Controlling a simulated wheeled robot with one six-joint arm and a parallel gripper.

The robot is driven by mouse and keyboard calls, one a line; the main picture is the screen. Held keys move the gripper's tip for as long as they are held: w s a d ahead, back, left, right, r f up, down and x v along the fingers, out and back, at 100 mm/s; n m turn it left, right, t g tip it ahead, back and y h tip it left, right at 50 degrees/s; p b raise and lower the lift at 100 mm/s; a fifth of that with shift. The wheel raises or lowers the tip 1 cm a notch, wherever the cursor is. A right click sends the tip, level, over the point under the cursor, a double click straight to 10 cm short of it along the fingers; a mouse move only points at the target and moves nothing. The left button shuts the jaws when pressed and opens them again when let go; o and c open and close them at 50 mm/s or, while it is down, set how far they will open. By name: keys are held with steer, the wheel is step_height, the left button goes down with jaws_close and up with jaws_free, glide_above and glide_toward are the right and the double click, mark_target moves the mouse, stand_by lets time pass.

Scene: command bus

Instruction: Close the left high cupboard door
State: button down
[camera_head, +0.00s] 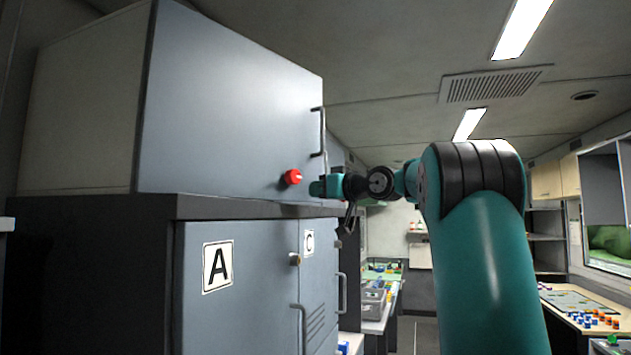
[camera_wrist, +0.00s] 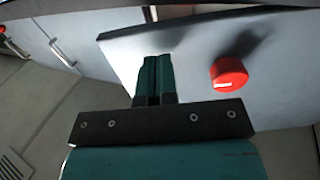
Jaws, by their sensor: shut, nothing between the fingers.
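The high cupboard door (camera_head: 235,105) is a flat blue-grey panel at the upper left, with a bar handle (camera_head: 318,132) at its right edge and a red knob (camera_head: 292,177) low down. It looks nearly flush with its cupboard in the head view; I cannot tell whether a gap remains. My gripper (camera_head: 317,188) is at the door's lower right corner, right of the knob, shut and empty. In the wrist view, the shut teal fingers (camera_wrist: 156,75) overlap the door panel (camera_wrist: 195,55) beside the red knob (camera_wrist: 228,74). Whether they touch it is unclear.
Below are lower cupboard doors marked A (camera_head: 255,290) and C (camera_head: 320,270), with handles. A counter (camera_head: 378,322) with grey bins stands beyond. A desk with small coloured pieces (camera_head: 597,318) is at the right. The aisle floor (camera_head: 418,335) between looks clear.

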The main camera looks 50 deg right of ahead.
steer(key=shift+w, duration=0.65)
